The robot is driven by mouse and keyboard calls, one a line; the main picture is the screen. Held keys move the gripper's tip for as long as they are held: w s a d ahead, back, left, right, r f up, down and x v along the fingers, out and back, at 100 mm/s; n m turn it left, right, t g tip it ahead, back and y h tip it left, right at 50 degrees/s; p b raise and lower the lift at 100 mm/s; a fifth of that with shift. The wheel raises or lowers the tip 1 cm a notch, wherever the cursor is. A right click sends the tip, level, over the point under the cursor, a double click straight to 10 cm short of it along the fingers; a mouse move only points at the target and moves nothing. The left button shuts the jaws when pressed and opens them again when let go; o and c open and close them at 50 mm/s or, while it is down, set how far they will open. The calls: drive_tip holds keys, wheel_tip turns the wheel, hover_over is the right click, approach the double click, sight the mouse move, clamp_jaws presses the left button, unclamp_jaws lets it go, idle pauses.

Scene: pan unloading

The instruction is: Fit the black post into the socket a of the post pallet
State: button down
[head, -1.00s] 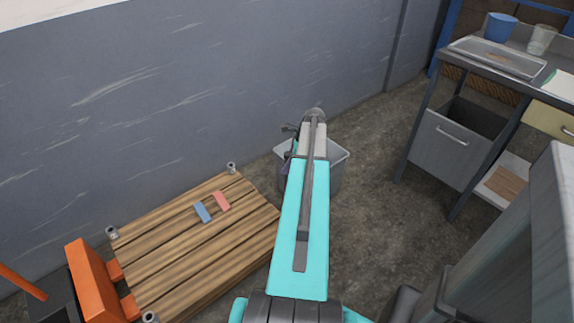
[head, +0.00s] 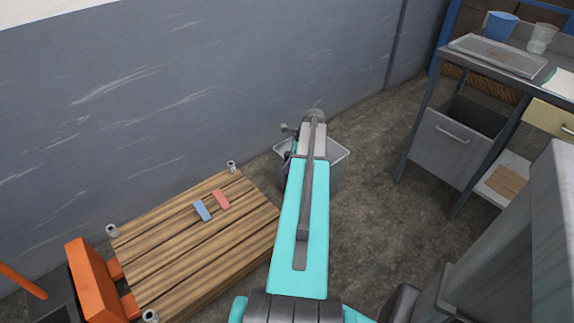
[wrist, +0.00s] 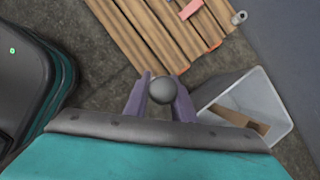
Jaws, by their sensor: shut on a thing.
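My gripper (wrist: 164,82) has two purple fingers, shut on a dark grey, round-ended thing that I take for the black post (wrist: 162,91). It is seen nearly end-on, so its length and lower end are hidden. In the head view my arm hides most of the gripper and the post. The wooden post pallet (head: 180,253) lies at the lower left, with grey ring sockets at its corners: back (head: 231,167), left (head: 112,230) and front (head: 150,316). One socket also shows in the wrist view (wrist: 239,18). I cannot tell which is socket a. The held post is apart from the pallet.
A blue block (head: 202,210) and a pink block (head: 221,199) lie on the pallet. A grey bin (head: 340,160) stands right of it, below my arm, with brown pieces inside. An orange frame (head: 88,278) adjoins the pallet's left side. A wall runs behind; a metal table (head: 497,57) stands right.

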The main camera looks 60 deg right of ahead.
drive_tip(key=shift+f, duration=0.5)
idle(0.7)
drive_tip(key=c, duration=1.4)
unclamp_jaws()
drive_tip(key=v, duration=1.3)
drive_tip(key=shift+r, duration=0.4)
drive_tip(key=shift+s, duration=0.1)
